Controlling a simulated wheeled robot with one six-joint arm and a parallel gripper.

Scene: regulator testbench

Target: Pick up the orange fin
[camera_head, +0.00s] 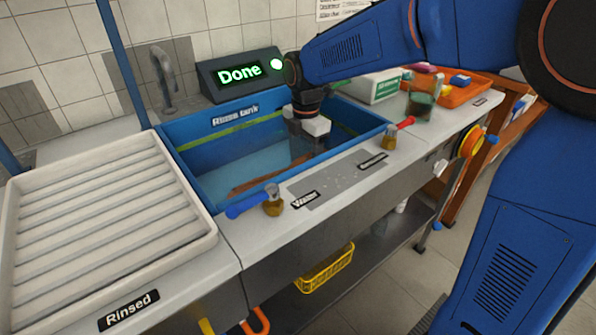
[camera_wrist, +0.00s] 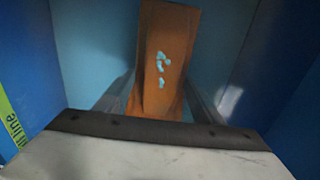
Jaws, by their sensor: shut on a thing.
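The orange fin (camera_wrist: 165,60) shows in the wrist view, with pale blue patches on its face, between my gripper's two fingers. My gripper (camera_wrist: 165,100) is shut on its near end. In the head view my gripper (camera_head: 308,126) is inside the blue rinse tank (camera_head: 185,160), toward its right side. The fin (camera_head: 262,178) shows there as an orange-brown shape low in the tank, left of and below the gripper. Its end at the fingers is partly hidden by the tank and gripper.
A white ridged tray (camera_head: 110,225) labelled "Rinsed" stands left of the tank. A display (camera_head: 240,72) reading "Done" and a faucet (camera_head: 163,78) are behind it. Handled valves (camera_head: 272,200) line the front edge. An orange tray (camera_head: 462,88) with items is at right.

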